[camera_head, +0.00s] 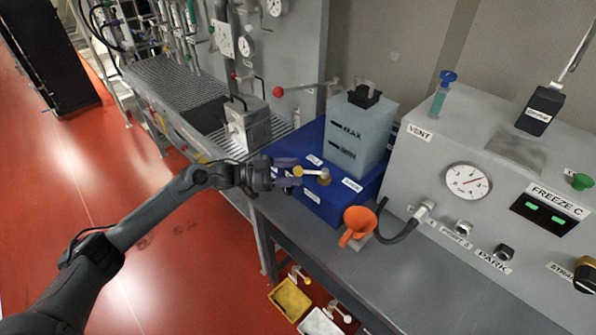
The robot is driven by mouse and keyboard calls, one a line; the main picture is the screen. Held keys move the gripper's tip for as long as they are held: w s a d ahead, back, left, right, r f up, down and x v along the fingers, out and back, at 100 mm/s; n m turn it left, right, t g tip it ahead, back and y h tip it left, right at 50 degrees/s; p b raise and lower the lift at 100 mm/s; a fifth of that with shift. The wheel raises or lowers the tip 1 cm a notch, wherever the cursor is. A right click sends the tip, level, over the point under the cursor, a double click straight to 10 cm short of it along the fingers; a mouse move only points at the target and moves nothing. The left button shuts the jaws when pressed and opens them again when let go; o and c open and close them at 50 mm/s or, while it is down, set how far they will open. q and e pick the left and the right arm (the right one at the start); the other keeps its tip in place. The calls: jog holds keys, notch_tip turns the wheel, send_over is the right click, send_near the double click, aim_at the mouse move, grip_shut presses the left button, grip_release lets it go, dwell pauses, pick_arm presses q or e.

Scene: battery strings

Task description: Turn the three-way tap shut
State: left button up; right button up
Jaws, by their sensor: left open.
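The likely three-way tap (322,174) sits on top of the blue box (312,205). My right gripper is not in view.
A grey-green tank (359,135) marked MAX and MIN stands on the blue box, behind the tap. An orange funnel (358,222) stands to the right on the grey bench. A large grey panel (430,185) with a gauge fills the right. A red-knobbed lever (279,91) stands behind.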

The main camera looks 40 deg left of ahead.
aim_at(310, 172)
pick_arm(q)
jog(key=shift+x, duration=1.15)
grip_shut()
